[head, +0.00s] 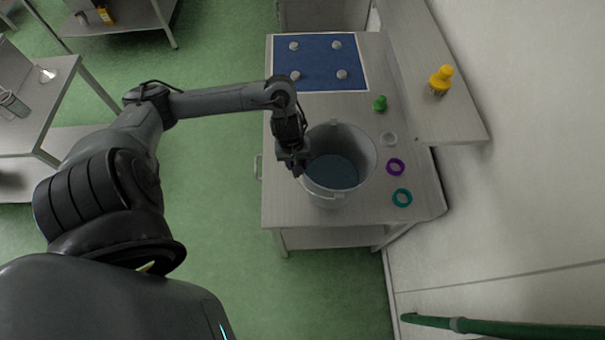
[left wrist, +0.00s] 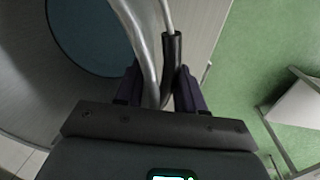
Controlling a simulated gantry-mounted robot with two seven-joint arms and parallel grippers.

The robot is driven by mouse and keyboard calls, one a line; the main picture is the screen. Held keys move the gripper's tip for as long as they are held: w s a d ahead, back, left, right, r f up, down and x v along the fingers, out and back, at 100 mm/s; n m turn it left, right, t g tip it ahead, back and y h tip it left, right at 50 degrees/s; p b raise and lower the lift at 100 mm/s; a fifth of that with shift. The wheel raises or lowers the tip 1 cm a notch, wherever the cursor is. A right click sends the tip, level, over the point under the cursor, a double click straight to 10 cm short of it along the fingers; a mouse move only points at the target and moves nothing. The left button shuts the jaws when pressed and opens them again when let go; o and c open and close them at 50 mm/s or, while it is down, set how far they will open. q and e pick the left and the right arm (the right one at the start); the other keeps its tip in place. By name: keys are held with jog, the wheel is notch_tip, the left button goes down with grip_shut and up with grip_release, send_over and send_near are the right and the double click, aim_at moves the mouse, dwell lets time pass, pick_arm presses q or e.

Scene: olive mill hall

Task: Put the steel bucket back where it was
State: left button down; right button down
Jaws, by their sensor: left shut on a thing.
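The steel bucket (head: 364,146) is wide, grey and upright, with blue-grey showing inside. In the head view it is over the front part of the grey table (head: 285,208). I cannot tell whether its base touches the tabletop. My left gripper (head: 296,168) is at the bucket's left rim. In the left wrist view the fingers (left wrist: 160,92) are shut on the bucket's edge, where a black handle grip (left wrist: 172,65) on a thick wire also lies between them. The bucket's curved wall (left wrist: 130,20) fills the wrist view's upper left. My right gripper is not in view.
A blue mat (head: 318,60) with several grey knobs lies at the table's back. A green piece (head: 380,103), a clear ring (head: 389,139), a purple ring (head: 396,167) and a teal ring (head: 402,198) lie right of the bucket. A shelf (head: 440,115) holds a yellow piece (head: 441,77).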

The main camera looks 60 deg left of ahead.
pick_arm(q)
jog(key=shift+s+a+r, duration=0.1)
jog(key=shift+a+r, duration=0.25)
jog(key=shift+a, duration=0.1)
jog(key=s+a+f+b, duration=0.1)
jog(key=s+a+f, duration=0.3)
jog(key=a+f, duration=0.6)
jog(key=shift+a+f+b, duration=0.35)
jog(key=shift+a+f, duration=0.05)
jog(key=shift+a, duration=0.2)
jog(key=c, duration=1.1)
grip_release()
jog(key=shift+s+f, duration=0.25)
jog(key=shift+f, duration=0.05)
jog(key=o, duration=0.4)
jog(key=shift+r, duration=0.15)
